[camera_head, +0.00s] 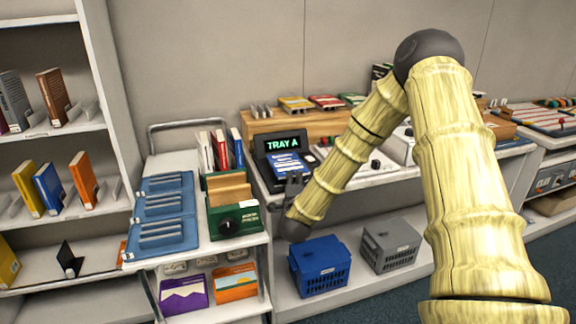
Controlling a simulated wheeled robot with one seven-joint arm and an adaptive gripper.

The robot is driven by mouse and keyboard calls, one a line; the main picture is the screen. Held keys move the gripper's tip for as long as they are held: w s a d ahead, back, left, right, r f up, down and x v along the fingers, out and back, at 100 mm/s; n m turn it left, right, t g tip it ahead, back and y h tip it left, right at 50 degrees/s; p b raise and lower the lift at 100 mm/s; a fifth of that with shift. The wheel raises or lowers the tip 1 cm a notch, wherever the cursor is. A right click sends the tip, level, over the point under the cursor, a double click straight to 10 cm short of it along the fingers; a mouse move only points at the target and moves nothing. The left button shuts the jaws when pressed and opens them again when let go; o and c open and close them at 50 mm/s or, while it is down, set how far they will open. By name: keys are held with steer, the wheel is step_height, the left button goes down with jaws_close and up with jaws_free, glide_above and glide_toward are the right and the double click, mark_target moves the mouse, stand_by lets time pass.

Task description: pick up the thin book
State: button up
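My arm, bamboo-textured with dark joints, reaches down from the upper right. My gripper (291,186) is small and dark at its end, in front of the counter by the TRAY A display. Its fingers are too small to tell open from shut, and I see no book clearly in it. A blue book-like item (287,161) lies just beyond it, below the display. Slim red, white and blue books (221,150) stand upright left of the display. A thin black book (69,259) leans on the low left shelf. I cannot tell which one is the thin book.
A blue crate (320,275) and a grey crate (390,245) stand below the counter. A cart carries blue slotted racks (163,215) and a green box (234,219). A white bookcase (112,140) is at left. My arm hides part of the counter.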

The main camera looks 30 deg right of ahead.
mark_target(294, 172)
steer(key=shift+x, duration=2.5)
jaws_close()
